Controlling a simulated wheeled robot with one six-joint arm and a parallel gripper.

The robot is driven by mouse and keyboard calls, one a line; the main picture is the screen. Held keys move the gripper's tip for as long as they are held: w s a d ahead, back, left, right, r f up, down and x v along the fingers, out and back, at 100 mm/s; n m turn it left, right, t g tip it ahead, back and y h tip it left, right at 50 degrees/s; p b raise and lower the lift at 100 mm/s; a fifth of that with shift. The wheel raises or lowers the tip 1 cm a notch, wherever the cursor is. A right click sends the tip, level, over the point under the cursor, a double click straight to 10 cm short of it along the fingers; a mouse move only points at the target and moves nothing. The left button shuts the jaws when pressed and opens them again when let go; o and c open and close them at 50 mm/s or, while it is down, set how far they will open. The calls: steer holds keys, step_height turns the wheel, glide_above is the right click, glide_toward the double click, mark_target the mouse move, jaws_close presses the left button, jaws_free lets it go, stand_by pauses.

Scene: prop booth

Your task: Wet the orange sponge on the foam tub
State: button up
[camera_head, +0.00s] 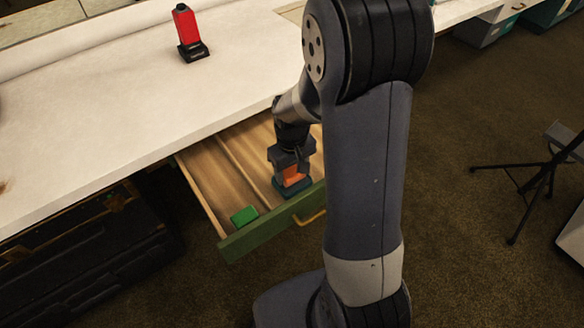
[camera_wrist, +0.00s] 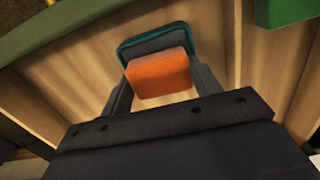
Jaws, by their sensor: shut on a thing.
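The orange sponge (camera_head: 293,176) is between the jaws of my gripper (camera_head: 291,164), which points down into an open drawer (camera_head: 229,245). In the wrist view, the sponge (camera_wrist: 160,75) shows as an orange block between the two dark fingers of my gripper (camera_wrist: 162,90). The foam tub (camera_head: 290,189) is a dark teal, low container in the drawer, directly below the sponge. Its teal rim (camera_wrist: 135,42) shows behind the sponge in the wrist view. The sponge hides much of the tub, and I cannot tell whether they touch.
A green block (camera_head: 243,216) lies in the drawer's front left, apart from the tub. The drawer has a green front and a yellow handle (camera_head: 309,217). A red item on a black base (camera_head: 188,32) stands on the white counter (camera_head: 110,85). A black tripod (camera_head: 540,175) stands right.

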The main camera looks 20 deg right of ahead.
mark_target(292, 171)
steer(key=shift+f+b, duration=0.4)
steer(key=shift+f, duration=0.15)
stand_by(1.8)
steer(key=shift+r, duration=0.15)
step_height(292, 171, up, 7)
steer(key=p, duration=0.6)
stand_by(0.5)
steer(key=shift+w+r+p, duration=0.3)
steer(key=shift+p, duration=0.25)
steer(key=shift+w+r+m+p, duration=0.25)
steer(key=shift+w+m+p, duration=0.4)
steer(key=shift+p, duration=0.4)
steer(key=shift+w+r+m+p, duration=0.2)
steer(key=shift+w+m+p, duration=0.2)
steer(key=shift+w+p, duration=0.6)
steer(key=shift+w+r+m+p, duration=0.25)
steer(key=shift+w+m+p, duration=0.35)
steer(key=shift+p, duration=0.55)
